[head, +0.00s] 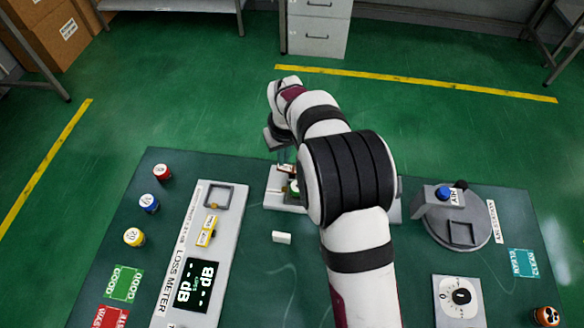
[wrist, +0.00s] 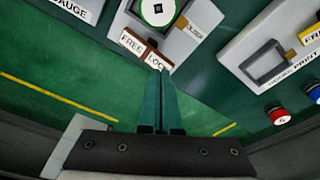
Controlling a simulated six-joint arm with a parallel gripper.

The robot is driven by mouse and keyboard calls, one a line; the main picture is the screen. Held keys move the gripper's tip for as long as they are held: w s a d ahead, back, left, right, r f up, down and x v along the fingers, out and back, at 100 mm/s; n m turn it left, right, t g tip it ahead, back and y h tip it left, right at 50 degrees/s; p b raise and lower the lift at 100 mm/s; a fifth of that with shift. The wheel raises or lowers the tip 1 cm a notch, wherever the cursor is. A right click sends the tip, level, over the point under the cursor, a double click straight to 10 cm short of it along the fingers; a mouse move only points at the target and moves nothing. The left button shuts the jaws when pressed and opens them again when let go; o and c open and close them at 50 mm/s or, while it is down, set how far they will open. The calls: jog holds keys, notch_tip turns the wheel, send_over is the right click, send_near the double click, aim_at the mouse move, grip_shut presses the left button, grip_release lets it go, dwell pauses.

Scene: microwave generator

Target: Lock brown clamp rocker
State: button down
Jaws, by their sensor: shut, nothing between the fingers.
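The brown clamp rocker (wrist: 146,49) sits at the edge of a light grey fixture in the wrist view. It carries a white FREE label on its left half and a white LOCK label on its right half. My gripper (wrist: 160,72) is shut and empty, with its two green fingers together. The fingertips are at the lower edge of the LOCK half and partly cover that label; I cannot tell whether they touch it. I cannot tell which half is pressed down. In the head view my gripper (head: 284,158) is over the fixture, largely hidden by my arm.
A round green-ringed part (wrist: 158,10) is on the fixture (wrist: 197,22) just beyond the rocker. A loss meter (head: 205,250) stands left, with red, blue and yellow knobs (head: 148,203) beside it. A grey round device (head: 462,220) stands right. A small white block (head: 282,238) lies on the table.

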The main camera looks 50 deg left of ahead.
aim_at(284, 168)
jog(key=shift+f, duration=1.15)
dwell(0.9)
jog(key=shift+r, duration=3.55)
